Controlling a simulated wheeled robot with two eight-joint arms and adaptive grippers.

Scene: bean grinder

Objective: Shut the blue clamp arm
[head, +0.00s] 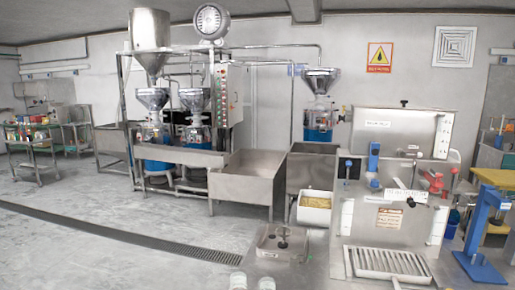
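A grey metal machine (392,220) stands at the right, with its lid (400,130) raised. An upright blue part with a short bar across its top (374,156) stands on the machine's top; it looks like the blue clamp arm, but it is small and I cannot be sure. A smaller blue handle (348,167) is just left of it. A larger blue press-like stand (482,232) is at the far right. Neither of my grippers shows in the head view.
Red handles (434,181) sit right of the blue part. A slatted tray (388,263) fronts the machine. A white bin of yellowish beans (314,209) and a metal box with dark round holes (283,241) are to its left. Open floor (90,260) lies farther left.

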